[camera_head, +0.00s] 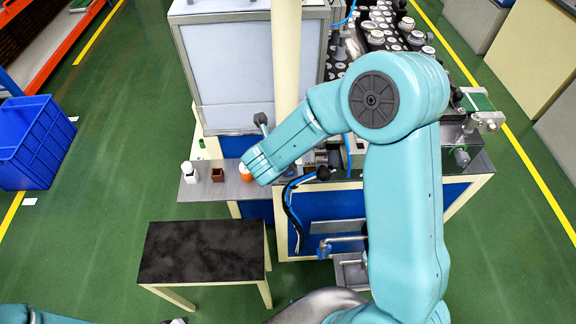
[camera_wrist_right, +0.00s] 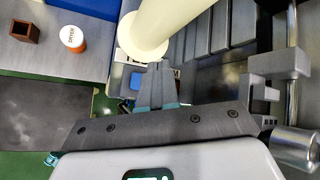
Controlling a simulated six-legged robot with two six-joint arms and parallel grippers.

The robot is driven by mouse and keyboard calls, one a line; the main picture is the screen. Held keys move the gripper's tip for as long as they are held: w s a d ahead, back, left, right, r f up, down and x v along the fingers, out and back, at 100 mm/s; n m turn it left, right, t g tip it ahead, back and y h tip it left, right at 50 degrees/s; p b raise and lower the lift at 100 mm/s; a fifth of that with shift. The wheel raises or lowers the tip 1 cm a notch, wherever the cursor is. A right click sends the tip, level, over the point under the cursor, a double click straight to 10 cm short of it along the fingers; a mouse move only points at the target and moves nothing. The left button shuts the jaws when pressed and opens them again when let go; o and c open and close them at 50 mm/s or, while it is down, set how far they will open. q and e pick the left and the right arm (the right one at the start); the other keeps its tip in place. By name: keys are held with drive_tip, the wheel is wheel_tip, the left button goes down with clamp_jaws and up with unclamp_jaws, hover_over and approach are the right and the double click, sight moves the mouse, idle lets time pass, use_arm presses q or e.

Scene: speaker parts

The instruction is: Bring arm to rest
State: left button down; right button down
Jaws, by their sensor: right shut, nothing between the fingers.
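My right arm (camera_head: 405,200) comes up from the lower right in the head view and bends left, its wrist end over the grey work shelf. My right gripper (camera_wrist_right: 157,82) is shut and empty in the wrist view, its fingertips close to a cream column (camera_wrist_right: 160,30); I cannot tell whether they touch. In the head view its fingers cannot be made out. Of my left arm only a teal part (camera_head: 40,315) shows at the lower left corner; its gripper is out of the picture.
The grey shelf (camera_head: 205,191) holds a white bottle (camera_head: 188,172), a small brown box (camera_head: 217,174) and an orange-and-white container (camera_head: 245,172). A black-topped table (camera_head: 200,252) stands in front. A blue crate (camera_head: 35,142) sits at left. Green floor is clear between.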

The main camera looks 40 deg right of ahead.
drive_tip(key=shift+f, duration=0.1)
idle(0.6)
drive_tip(key=s+a+f+n+g+y, duration=0.2)
drive_tip(key=s+a+f+n+y, duration=0.3)
drive_tip(key=n, duration=1.2)
drive_tip(key=s+a+f+n+g+y, duration=0.3)
drive_tip(key=s+a+f+n+y, duration=0.3)
drive_tip(key=s+a+f+n, duration=0.6)
drive_tip(key=shift+s+a+f+n+g, duration=0.35)
drive_tip(key=shift+s+f+n, duration=1.3)
drive_tip(key=shift+n, duration=1.25)
drive_tip(key=shift+s+r, duration=0.1)
